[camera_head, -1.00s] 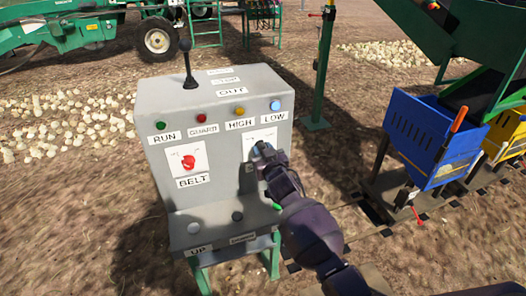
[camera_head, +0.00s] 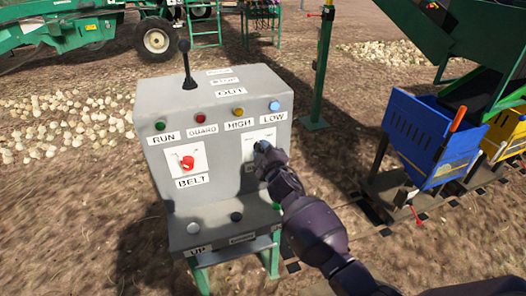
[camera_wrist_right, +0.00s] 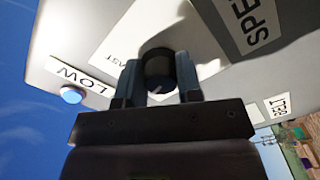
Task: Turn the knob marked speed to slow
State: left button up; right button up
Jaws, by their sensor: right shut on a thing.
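The speed knob (camera_wrist_right: 158,66) is a dark round knob on a white plate of the grey control box (camera_head: 170,110). My right gripper (camera_wrist_right: 160,88) is shut on it, with one finger on each side, in the right wrist view. In the head view my right gripper (camera_head: 262,148) is at the plate under the HIGH and LOW labels and hides most of the knob. The SPEED label (camera_wrist_right: 253,22) is partly cut off in the wrist view. Part of a word ending in "AST" shows on the plate. I cannot tell the knob's exact setting. My left gripper is not in view.
The red belt knob (camera_head: 187,162) is left on the same face. A black lever (camera_head: 187,65) stands on top. Blue bin (camera_head: 425,140) stands right.

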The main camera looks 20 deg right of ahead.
jog(key=n, duration=0.6)
jog(key=shift+r, duration=0.1)
jog(key=shift+n, duration=0.4)
jog(key=o, duration=0.9)
jog(key=shift+o, duration=0.2)
jog(key=shift+s, duration=0.15)
jog(key=s, duration=1)
jog(key=shift+s+d, duration=0.2)
jog(key=shift+s, duration=0.1)
